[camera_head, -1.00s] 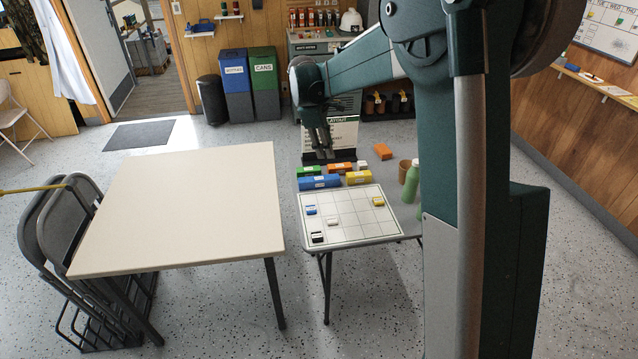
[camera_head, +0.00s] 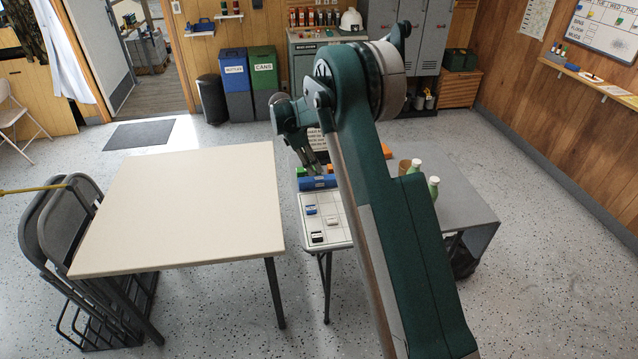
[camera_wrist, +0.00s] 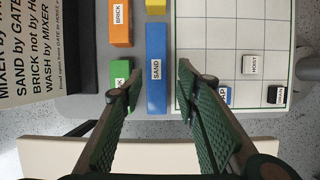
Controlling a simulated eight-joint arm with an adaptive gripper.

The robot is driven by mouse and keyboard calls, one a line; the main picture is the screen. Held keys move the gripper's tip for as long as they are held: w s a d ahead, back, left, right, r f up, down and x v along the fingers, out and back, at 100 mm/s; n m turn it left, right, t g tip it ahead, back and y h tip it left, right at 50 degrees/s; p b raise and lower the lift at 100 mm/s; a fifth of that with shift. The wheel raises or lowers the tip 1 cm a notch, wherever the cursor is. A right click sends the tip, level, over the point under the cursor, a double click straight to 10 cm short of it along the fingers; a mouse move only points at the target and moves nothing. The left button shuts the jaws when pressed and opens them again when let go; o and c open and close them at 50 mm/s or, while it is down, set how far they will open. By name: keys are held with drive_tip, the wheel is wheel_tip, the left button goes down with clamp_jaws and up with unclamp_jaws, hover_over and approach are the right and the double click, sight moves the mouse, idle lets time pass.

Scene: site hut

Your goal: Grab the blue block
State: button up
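The long blue block (camera_wrist: 156,72), labelled SAND, lies at the middle of the wrist view. It also shows in the head view (camera_head: 318,183), just behind the gridded board. My gripper (camera_wrist: 159,76) is open, one green-padded finger on each side of the block, with gaps between. In the head view my gripper (camera_head: 314,168) points down at the block; I cannot tell how far above it the fingertips are. A smaller blue piece (camera_wrist: 226,95) sits on the board, partly hidden by the right finger.
A green block (camera_wrist: 120,73) lies close left of the blue block, partly behind the left finger. Orange (camera_wrist: 120,22) and yellow (camera_wrist: 155,5) blocks are near. The white board (camera_wrist: 222,45) is close right. A sign (camera_wrist: 30,50) stands left. Green bottles (camera_head: 434,187) stand beside my arm.

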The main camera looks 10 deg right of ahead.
sight(319, 178)
drive_tip(key=shift+w+a+f, duration=0.1)
drive_tip(key=shift+w+f, duration=0.1)
drive_tip(key=shift+f, duration=0.3)
drive_tip(key=shift+w+a+f, duration=0.1)
drive_tip(key=shift+w+f, duration=0.1)
drive_tip(key=shift+f, duration=0.25)
drive_tip(key=shift+x, duration=1.3)
drive_tip(key=shift+b+x, duration=0.85)
drive_tip(key=shift+x, duration=1.8)
drive_tip(key=c, duration=0.7)
drive_tip(key=shift+c, duration=0.2)
